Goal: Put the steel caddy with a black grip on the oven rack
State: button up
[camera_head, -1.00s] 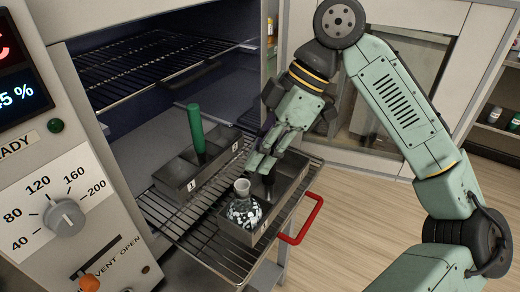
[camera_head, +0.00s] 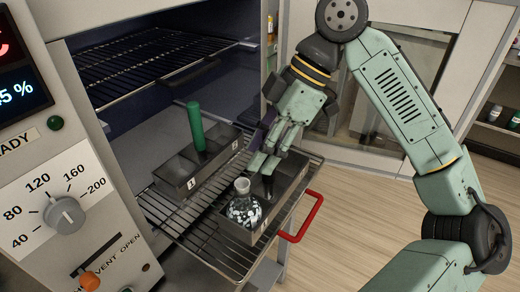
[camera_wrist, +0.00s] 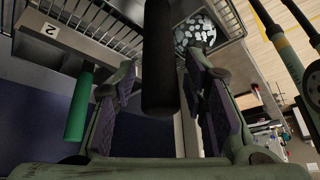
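The steel caddy with a black grip (camera_head: 276,214) is at the right side of the pulled-out lower oven rack (camera_head: 205,240). A round glass flask (camera_head: 243,207) with pale contents stands in its near compartment. The black grip (camera_head: 268,188) stands upright beneath my gripper (camera_head: 264,167). In the wrist view the black grip (camera_wrist: 160,60) lies between my two fingers (camera_wrist: 160,85), with a visible gap to each pad. My gripper looks open around it. The fingers hide the grip's upper part in the head view.
A second caddy (camera_head: 175,180) with a green grip (camera_head: 196,128) stands left on the same rack. An upper rack (camera_head: 150,65) is inside the oven. A red handle (camera_head: 302,220) sticks out right. The control panel (camera_head: 60,180) flanks the left.

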jog(key=v, duration=1.1)
jog(key=shift+d+r, duration=0.15)
jog(key=shift+r, duration=0.1)
jog(key=shift+c, duration=0.5)
dwell(0.3)
